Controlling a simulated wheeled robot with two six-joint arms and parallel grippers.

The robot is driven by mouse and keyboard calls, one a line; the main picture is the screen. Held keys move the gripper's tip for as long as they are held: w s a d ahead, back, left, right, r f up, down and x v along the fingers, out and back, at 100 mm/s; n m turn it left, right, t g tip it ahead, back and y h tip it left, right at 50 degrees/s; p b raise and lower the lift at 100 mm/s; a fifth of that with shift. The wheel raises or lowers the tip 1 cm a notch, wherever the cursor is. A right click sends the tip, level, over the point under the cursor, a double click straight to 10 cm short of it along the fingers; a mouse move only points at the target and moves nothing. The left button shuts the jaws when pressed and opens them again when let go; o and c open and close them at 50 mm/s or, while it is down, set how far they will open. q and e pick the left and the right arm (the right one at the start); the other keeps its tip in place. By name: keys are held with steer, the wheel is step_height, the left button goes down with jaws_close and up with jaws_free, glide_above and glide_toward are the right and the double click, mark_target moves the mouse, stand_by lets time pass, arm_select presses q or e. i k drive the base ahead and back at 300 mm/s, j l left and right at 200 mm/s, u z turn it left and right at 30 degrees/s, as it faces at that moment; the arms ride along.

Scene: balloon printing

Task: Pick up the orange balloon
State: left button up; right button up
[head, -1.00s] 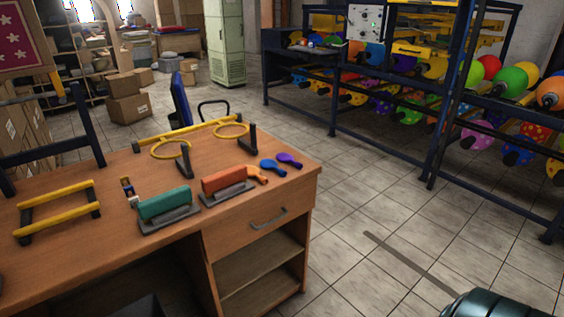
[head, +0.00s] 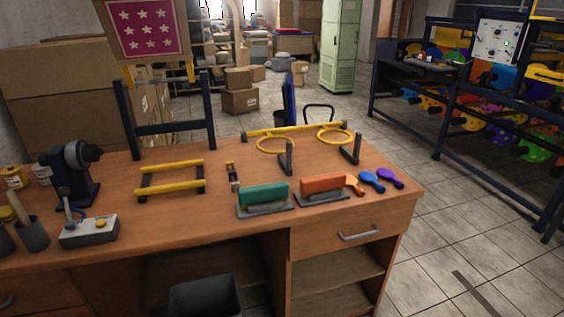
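The orange balloon (head: 354,185) lies flat and uninflated on the wooden desk (head: 230,215), near its right end. It is just right of a block with an orange-red top (head: 323,184). A blue balloon (head: 372,181) and a purple balloon (head: 390,178) lie to its right in a row. Neither of my grippers shows in the head view.
A teal-topped block (head: 263,194), yellow ring stands (head: 275,145) and a yellow rack (head: 170,178) stand on the desk. A dark machine (head: 74,170) and grey control box (head: 89,230) are at left. A dark bin (head: 204,296) sits below.

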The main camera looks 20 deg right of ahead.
mark_target(351, 181)
steer(key=i+j+z, duration=0.1)
steer(key=j, duration=0.8)
steer(key=i+j+z, duration=0.15)
steer(key=j, duration=0.8)
steer(key=i+j+z, duration=0.1)
steer(key=j, duration=0.85)
steer(key=i+j+z, duration=0.15)
steer(key=j, duration=0.85)
steer(key=z, duration=1.6)
steer(key=u, duration=1.95)
steer(key=l+u, duration=0.8)
steer(key=k+l+u, duration=0.15)
steer(key=u, duration=0.3)
steer(key=k+l+u, duration=0.2)
steer(key=l+u, duration=0.2)
steer(key=k+l+u, duration=0.15)
steer(key=u, duration=0.25)
steer(key=k+l+u, duration=0.5)
steer(key=k+u, duration=0.2)
steer(key=k, duration=0.15)
steer(key=k+u, duration=0.4)
steer(key=k+l, duration=0.05)
